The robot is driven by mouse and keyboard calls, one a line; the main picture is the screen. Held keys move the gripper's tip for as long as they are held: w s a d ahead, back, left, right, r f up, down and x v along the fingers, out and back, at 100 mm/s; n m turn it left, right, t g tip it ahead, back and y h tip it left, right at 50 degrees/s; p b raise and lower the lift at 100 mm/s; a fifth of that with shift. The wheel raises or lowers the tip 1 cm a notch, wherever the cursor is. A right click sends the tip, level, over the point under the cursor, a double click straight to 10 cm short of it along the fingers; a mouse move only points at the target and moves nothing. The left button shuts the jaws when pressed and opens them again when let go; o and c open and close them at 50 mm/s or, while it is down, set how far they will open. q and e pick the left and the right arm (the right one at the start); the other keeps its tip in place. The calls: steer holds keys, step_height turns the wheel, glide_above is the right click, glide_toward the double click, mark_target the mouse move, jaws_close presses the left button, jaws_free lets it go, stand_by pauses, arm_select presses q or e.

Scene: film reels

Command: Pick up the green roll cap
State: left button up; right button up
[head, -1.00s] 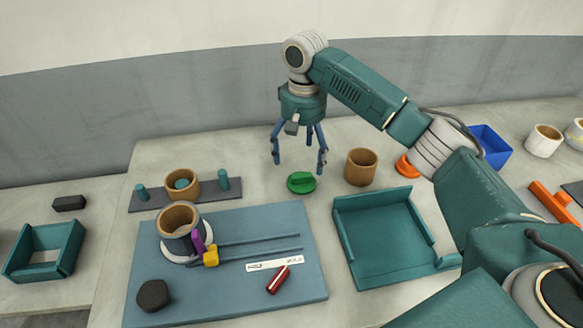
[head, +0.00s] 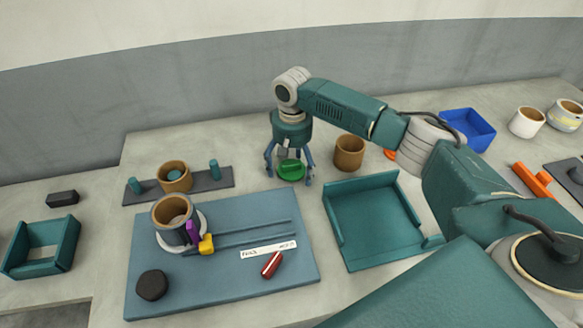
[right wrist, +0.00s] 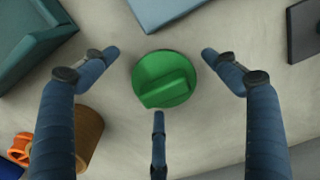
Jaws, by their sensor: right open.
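The green roll cap (head: 291,171) is a round disc with a raised bar across its top, lying on the pale worktop behind the blue-grey mat. My right gripper (head: 290,176) is lowered over it, with open blue fingers spread around it. In the right wrist view the cap (right wrist: 163,79) sits between the open fingers (right wrist: 160,75), with a gap on each side. One finger tip points at its lower edge, close to it. I cannot tell how high the fingertips are above the worktop. My left gripper is not in view.
A brown roll (head: 349,152) stands just right of the gripper. A teal tray (head: 372,222) lies at front right, and the blue-grey mat (head: 225,275) with a cup and small parts at front left. A dark stand (head: 207,188) with pegs is to the left.

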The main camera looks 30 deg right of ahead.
steer(key=c, duration=1.2)
steer(key=shift+r, duration=0.1)
